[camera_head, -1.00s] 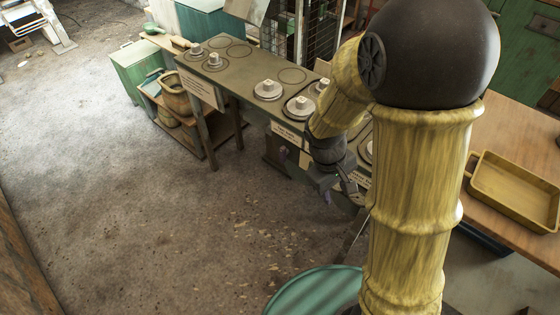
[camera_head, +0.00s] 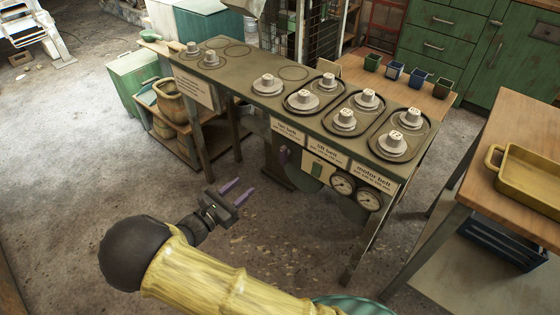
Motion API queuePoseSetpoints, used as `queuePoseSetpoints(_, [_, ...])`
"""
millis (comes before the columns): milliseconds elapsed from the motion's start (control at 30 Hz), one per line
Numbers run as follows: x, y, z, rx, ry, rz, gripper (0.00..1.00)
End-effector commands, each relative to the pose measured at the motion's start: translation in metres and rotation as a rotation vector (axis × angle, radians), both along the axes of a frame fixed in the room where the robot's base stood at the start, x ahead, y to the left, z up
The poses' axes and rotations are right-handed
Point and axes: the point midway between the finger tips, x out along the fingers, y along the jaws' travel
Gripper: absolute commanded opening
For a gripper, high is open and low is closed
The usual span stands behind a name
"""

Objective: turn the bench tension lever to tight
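The bench (camera_head: 240,80) carries several grey pulleys on its top, some with dark belts looped around them. My gripper (camera_head: 246,186) is open and empty, in front of the bench.
Two round gauges (camera_head: 342,184) are on the bench front at the right. A wooden table with a yellow tray (camera_head: 525,178) stands at right. A low shelf with baskets (camera_head: 172,97) is at left. Open concrete floor lies left of my arm.

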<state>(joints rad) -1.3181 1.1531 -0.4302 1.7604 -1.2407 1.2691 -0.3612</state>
Motion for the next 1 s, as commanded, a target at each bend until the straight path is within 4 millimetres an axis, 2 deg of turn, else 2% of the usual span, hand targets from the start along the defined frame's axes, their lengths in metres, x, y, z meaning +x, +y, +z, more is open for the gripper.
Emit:
queuePoseSetpoints(300, [0.001, -0.001, 0.001, 0.002, 0.001, -0.002, 0.4])
queuePoseSetpoints(467, [0.01, -0.008, 0.0, 0.003, 0.002, -0.003, 0.4])
queuePoseSetpoints(1000, [0.081, -0.065, -0.001, 0.003, 0.003, -0.006, 0.4])
